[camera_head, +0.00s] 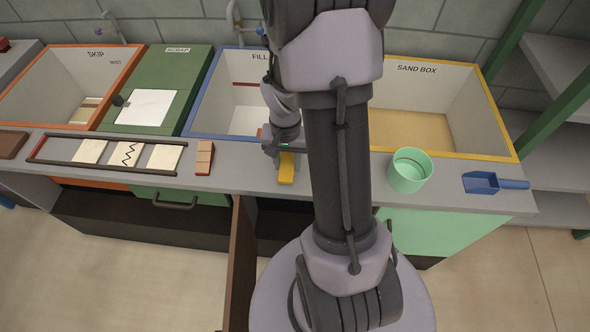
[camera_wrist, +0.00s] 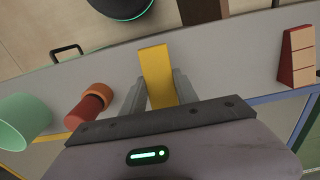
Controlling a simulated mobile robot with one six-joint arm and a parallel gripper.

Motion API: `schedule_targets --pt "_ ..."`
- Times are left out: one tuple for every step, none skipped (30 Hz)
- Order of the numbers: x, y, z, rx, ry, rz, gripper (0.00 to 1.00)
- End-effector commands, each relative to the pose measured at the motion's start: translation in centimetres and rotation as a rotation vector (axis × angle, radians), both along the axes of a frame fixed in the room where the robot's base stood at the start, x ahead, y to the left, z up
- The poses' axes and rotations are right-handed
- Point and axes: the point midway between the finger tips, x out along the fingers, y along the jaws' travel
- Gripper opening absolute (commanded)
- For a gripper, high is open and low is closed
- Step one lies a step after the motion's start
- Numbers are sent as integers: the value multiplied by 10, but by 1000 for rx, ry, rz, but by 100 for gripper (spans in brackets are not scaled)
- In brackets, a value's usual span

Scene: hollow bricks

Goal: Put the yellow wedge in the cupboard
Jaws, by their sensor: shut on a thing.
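The yellow wedge (camera_head: 287,170) is at the front edge of the grey counter, in the middle. It also shows between the fingers in the wrist view (camera_wrist: 157,72). My gripper (camera_head: 285,152) is shut on it, one finger on each side, seen close in the wrist view (camera_wrist: 160,92). I cannot tell whether the wedge still touches the counter. Under the counter, a brown door (camera_head: 240,265) stands open, jutting toward me. The cupboard opening beside it is mostly hidden by my arm.
A red-and-tan stepped block (camera_head: 205,158) stands left of the wedge. A red cylinder with an orange ring (camera_wrist: 90,105), a mint cup (camera_head: 410,171) and a blue scoop (camera_head: 485,183) are to the right. The sand box (camera_head: 490,115) is behind.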

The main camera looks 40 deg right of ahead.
Motion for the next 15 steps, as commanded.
schedule_targets --pt "-5 -10 -3 -1 -1 -5 0" --pt "-8 -14 -3 -1 -1 -3 0" --pt "-10 -19 -3 -1 -1 -2 0" --pt "-12 -21 -4 -1 -1 0 0" --pt "-12 -22 -6 0 0 1 0" --pt "-13 -22 -11 1 1 2 0" --pt "-13 -23 -17 2 1 2 0" --pt "-13 -22 -23 1 2 3 0" --pt "-13 -22 -32 1 2 4 0" --pt "-13 -22 -38 1 2 3 0" --pt "-13 -22 -41 0 1 3 0" --pt "-13 -22 -41 1 1 3 0" --pt "-13 -22 -39 0 0 3 0" --pt "-12 -22 -38 0 0 3 0" --pt "-12 -22 -37 0 0 3 0"
